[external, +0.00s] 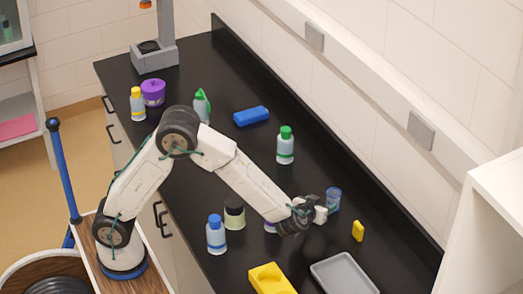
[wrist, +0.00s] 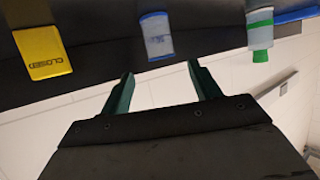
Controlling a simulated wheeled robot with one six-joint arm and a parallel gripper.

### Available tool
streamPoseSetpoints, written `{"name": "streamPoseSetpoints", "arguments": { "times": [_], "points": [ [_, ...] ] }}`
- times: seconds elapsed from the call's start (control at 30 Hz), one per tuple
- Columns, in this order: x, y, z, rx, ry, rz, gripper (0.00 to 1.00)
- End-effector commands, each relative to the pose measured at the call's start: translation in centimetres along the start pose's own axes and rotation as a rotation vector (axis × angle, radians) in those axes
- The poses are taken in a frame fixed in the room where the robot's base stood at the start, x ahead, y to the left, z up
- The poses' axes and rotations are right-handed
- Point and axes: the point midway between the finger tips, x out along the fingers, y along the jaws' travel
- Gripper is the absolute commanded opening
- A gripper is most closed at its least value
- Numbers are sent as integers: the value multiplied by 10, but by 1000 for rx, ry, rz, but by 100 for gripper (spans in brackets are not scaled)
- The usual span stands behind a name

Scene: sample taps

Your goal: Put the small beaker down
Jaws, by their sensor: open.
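The small beaker (external: 333,198) is clear with a blue tint and stands upright on the black bench (external: 310,178), near its wall side. It also shows in the wrist view (wrist: 157,37), at the top middle with a blue band. My gripper (external: 322,213) is low over the bench, just left of the beaker in the external view. In the wrist view my gripper (wrist: 160,70) has its two green fingers apart with nothing between them. The beaker is beyond the fingertips, in line with the gap, and appears clear of them.
A yellow CLOSED sign (external: 358,231) stands right of the beaker. A green-capped bottle (external: 285,148) is behind it. A grey tray (external: 345,276) and a yellow block (external: 270,279) are in front. A blue-capped bottle (external: 216,236) and a dark-lidded jar (external: 234,214) stand under my forearm.

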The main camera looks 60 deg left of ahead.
Motion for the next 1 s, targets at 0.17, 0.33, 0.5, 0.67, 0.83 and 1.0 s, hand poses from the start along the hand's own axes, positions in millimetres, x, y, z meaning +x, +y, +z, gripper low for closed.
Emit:
{"name": "streamPoseSetpoints", "arguments": {
  "times": [0.17, 0.33, 0.5, 0.67, 0.83, 1.0],
  "points": [
    [-21, 0, 0, 0, 1, 1, 62],
    [-28, 0, -23, -36, -20, 98, 62],
    [-56, -7, -77, -80, -105, 389, 62],
    [-109, -41, -103, -30, -248, 638, 62],
    [-173, -112, -92, 109, -448, 765, 62],
    [-231, -215, -52, 280, -687, 713, 62]
  ]
}}
